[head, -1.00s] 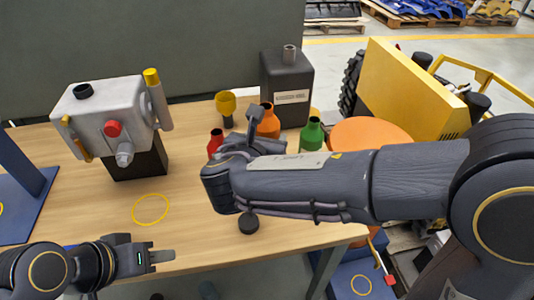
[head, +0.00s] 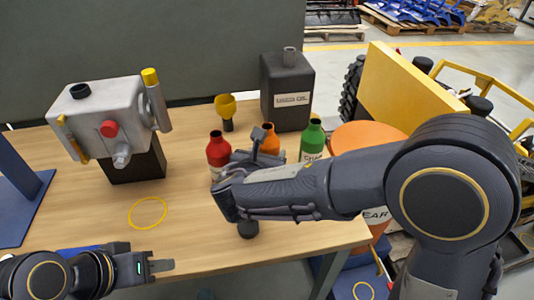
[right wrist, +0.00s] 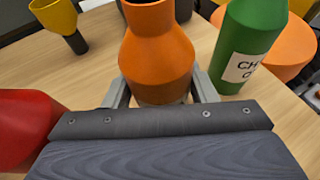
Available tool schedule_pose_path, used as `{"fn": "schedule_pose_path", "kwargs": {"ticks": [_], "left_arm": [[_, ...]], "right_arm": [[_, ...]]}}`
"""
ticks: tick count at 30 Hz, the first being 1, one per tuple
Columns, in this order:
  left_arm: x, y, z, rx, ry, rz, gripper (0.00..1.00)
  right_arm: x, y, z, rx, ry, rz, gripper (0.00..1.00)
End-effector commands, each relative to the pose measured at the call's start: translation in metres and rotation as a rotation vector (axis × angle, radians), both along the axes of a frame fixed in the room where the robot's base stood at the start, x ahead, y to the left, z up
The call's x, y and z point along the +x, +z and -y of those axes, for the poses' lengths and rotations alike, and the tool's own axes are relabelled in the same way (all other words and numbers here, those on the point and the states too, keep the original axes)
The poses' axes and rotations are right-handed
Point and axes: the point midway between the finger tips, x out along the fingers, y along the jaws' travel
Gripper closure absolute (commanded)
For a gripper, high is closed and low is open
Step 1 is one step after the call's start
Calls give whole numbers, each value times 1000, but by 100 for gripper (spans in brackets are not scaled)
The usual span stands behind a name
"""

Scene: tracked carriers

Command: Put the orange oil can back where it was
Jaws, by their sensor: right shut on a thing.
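The orange oil can (head: 269,143) is upright between the red bottle (head: 218,151) and the green bottle (head: 312,143) in the head view, its lower part hidden by my right arm. My right gripper (head: 258,150) is shut on it. In the right wrist view the fingers stand on both sides of the orange can (right wrist: 157,62), with the green bottle (right wrist: 250,45) to its right and the red bottle (right wrist: 28,120) at the left. Whether its base touches the table cannot be told. My left gripper (head: 160,266) is by the table's front edge, away from the cans.
A yellow funnel (head: 226,108) and a dark oil canister (head: 287,92) stand behind. A grey machine part (head: 108,115) stands at left. A yellow ring (head: 148,213) marks bare wooden table (head: 185,195). A small black round object (head: 247,229) lies near my right arm.

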Motion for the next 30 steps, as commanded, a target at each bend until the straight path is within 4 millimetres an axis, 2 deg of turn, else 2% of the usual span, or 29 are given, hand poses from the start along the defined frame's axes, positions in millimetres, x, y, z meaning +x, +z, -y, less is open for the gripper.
{"fn": "schedule_pose_path", "kwargs": {"ticks": [1,2,7,18,23,30], "left_arm": [[0,-3,0,0,0,0,64],[0,-3,0,0,0,0,64],[0,-2,0,0,0,0,64],[0,3,0,0,0,0,64],[0,5,0,0,0,0,64],[0,11,0,0,0,0,64]], "right_arm": [[0,-3,0,0,0,1,79],[0,-3,0,-1,0,0,47],[0,-2,0,-1,0,0,26],[-2,4,-1,0,1,0,26],[-26,15,-9,1,5,1,26],[-73,35,-22,2,5,1,26]]}}
